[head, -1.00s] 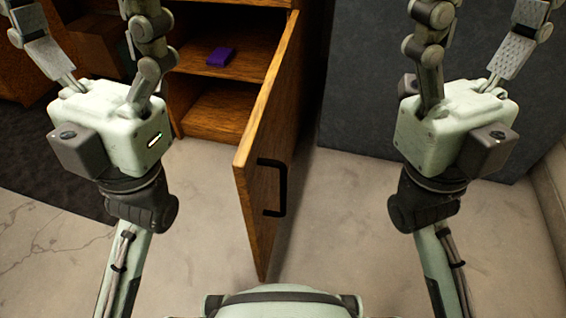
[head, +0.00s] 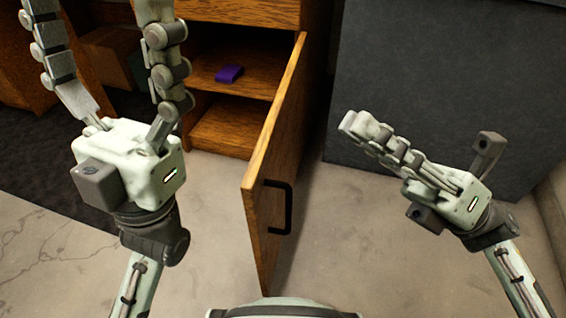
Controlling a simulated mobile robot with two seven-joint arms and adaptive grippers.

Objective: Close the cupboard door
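The wooden cupboard door (head: 262,165) stands wide open, swung out toward me, with its top edge running from the cupboard to the near floor. A black bar handle (head: 288,208) is on its right face. The cupboard (head: 222,145) behind is open, with a purple item (head: 229,74) on its shelf. My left gripper (head: 98,10) is left of the door, fingers spread wide and empty; its tips are cut off at the top. My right gripper (head: 355,122) is right of the door, clear of it, pointing up-left toward it. Its fingers overlap edge-on, hiding the gap.
A dark grey panel (head: 440,90) stands behind my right gripper. Pale floor (head: 345,245) is clear right of the door. A dark mat (head: 40,160) lies on the left, with brown furniture (head: 20,60) behind it.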

